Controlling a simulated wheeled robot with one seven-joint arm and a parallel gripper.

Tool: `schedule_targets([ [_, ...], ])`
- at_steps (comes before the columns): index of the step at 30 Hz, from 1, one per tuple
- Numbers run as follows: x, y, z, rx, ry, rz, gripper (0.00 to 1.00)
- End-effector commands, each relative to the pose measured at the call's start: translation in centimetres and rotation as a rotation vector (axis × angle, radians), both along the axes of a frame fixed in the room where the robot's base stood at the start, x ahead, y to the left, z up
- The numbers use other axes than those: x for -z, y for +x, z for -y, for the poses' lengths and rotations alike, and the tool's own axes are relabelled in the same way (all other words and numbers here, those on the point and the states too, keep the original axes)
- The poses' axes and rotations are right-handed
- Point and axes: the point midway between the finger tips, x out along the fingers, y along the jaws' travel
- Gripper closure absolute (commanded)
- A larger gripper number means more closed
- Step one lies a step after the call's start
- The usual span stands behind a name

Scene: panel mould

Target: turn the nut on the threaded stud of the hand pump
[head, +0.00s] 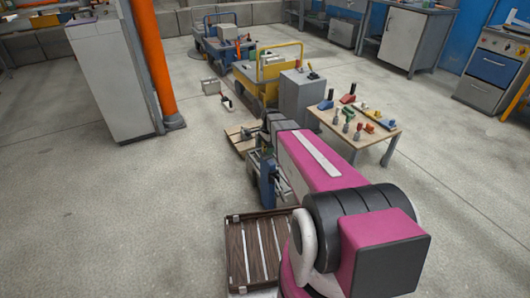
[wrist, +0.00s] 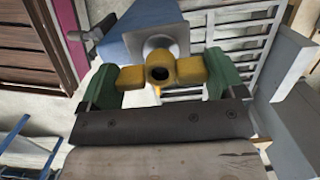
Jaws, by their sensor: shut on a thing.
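The yellow nut (wrist: 160,73) is in the middle of the wrist view. The stud is hard to make out behind the hub. In the head view my pink arm hides the nut and most of the gripper; some blue structure (head: 267,182) shows beside it.
A dark slatted crate (head: 236,252) stands beside my arm. A small wooden table (head: 374,137) with several tools and a grey cabinet (head: 299,97) stand beyond it. In the wrist view, a pale slatted rack (wrist: 240,28) lies behind. Open floor is at the left.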

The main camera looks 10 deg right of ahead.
Motion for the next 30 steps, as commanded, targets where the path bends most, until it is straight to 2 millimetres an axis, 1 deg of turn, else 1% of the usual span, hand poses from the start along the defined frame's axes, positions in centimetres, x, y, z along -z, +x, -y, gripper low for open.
schedule_targets([
  [30,-4.4,0.0,0.0,0.001,0.000,0.000,0.39],
])
